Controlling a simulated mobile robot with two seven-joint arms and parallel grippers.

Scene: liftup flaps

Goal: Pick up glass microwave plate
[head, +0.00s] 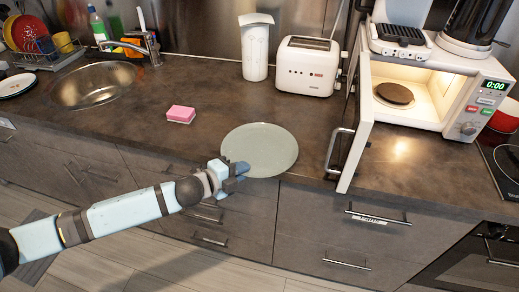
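The glass microwave plate (262,150) is a pale, round, translucent disc. It lies flat on the dark countertop near the front edge, in the middle of the head view. My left gripper (240,168) is at the plate's front left rim, coming in from the left. Its fingers are small and partly hidden, so I cannot tell whether they are open or closed on the rim. My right gripper is not in view.
The microwave (440,91) stands at the right with its door (357,125) open toward the front. A pink sponge (181,114) lies left of the plate. A toaster (307,66) and a white canister (256,48) stand behind. A sink (97,86) is at the left.

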